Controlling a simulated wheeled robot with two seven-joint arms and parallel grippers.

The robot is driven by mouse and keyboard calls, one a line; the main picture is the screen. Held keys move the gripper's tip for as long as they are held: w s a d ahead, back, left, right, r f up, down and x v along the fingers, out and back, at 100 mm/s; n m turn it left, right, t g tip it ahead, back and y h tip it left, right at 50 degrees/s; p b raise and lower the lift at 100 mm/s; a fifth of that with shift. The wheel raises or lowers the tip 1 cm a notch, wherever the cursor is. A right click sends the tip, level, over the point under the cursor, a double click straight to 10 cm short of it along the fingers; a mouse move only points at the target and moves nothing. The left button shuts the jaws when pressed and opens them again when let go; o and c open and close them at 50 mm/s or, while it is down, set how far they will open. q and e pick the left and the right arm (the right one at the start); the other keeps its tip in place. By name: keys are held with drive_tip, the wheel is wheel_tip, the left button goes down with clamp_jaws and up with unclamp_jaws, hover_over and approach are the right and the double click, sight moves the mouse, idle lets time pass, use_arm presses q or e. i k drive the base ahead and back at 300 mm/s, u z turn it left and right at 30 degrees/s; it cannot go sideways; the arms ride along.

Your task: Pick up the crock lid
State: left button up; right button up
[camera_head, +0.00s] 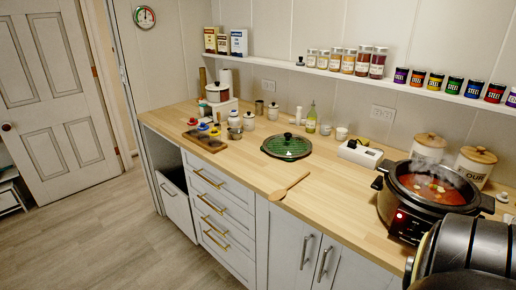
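The crock lid (273,147) is a round, dark-rimmed lid with greenish glass and a black knob on top. It lies flat, knob up, on the wooden counter near the middle of the head view. The slow cooker (398,217) stands uncovered at the right, with steaming red stew inside and a lit red display. Neither of my grippers shows. A dark rounded part of my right arm fills the lower right corner, in front of the cooker's right side.
A wooden spoon (289,187) lies in front of the lid, near the counter's front edge. A white box-like item (360,153) sits between lid and cooker. Jars, a bottle (311,119) and cups stand behind. Floor before the cabinets is clear.

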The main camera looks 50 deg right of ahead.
sight(288, 144)
drive_tip(key=u, duration=0.2)
drive_tip(key=i, duration=1.4)
drive_tip(key=z, duration=0.65)
drive_tip(key=i, duration=1.35)
drive_tip(key=z, duration=1.25)
